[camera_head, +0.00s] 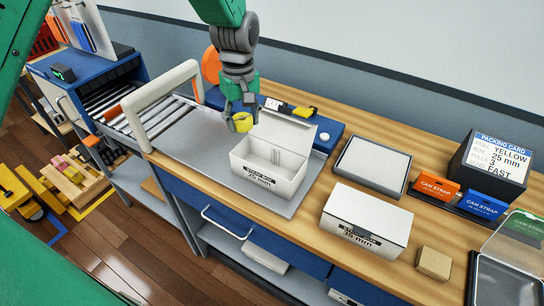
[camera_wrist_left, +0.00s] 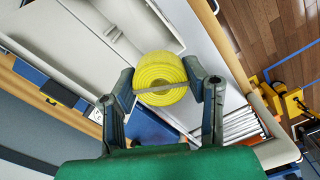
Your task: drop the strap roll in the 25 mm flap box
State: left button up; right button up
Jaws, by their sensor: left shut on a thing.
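The yellow strap roll (camera_head: 242,124) is held in my left gripper (camera_head: 241,115) above the bench, by the left back corner of the 25 mm flap box. The left wrist view shows the roll (camera_wrist_left: 160,72) between both fingers, with a pale band across its face. The 25 mm flap box (camera_head: 258,183) is white and labelled on its front. Its lid stands open at the back, and a divider shows inside. The box also shows in the left wrist view (camera_wrist_left: 60,30), above and left of the roll. My right gripper is not in view.
A closed 35 mm box (camera_head: 366,222) and a grey-topped tray (camera_head: 372,165) stand to the right. A packing card (camera_head: 502,155) reads yellow, 25 mm. Orange (camera_head: 436,189) and blue (camera_head: 482,205) cam strap packs lie before it. A cream arch (camera_head: 155,105) spans rollers at left.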

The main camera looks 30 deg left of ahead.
pick_arm(q)
jog(key=f+b, duration=0.1)
jog(key=f, duration=0.1)
jog(key=f+b, duration=0.2)
jog(key=shift+w+d, duration=0.1)
jog(key=shift+w, duration=0.3)
jog(key=shift+s+a+f+b, duration=0.15)
jog(key=shift+a+f+b, duration=0.2)
jog(key=shift+a+b, duration=0.1)
jog(key=o, duration=1.1)
jog(key=shift+d, duration=0.25)
jog(key=shift+d, duration=0.1)
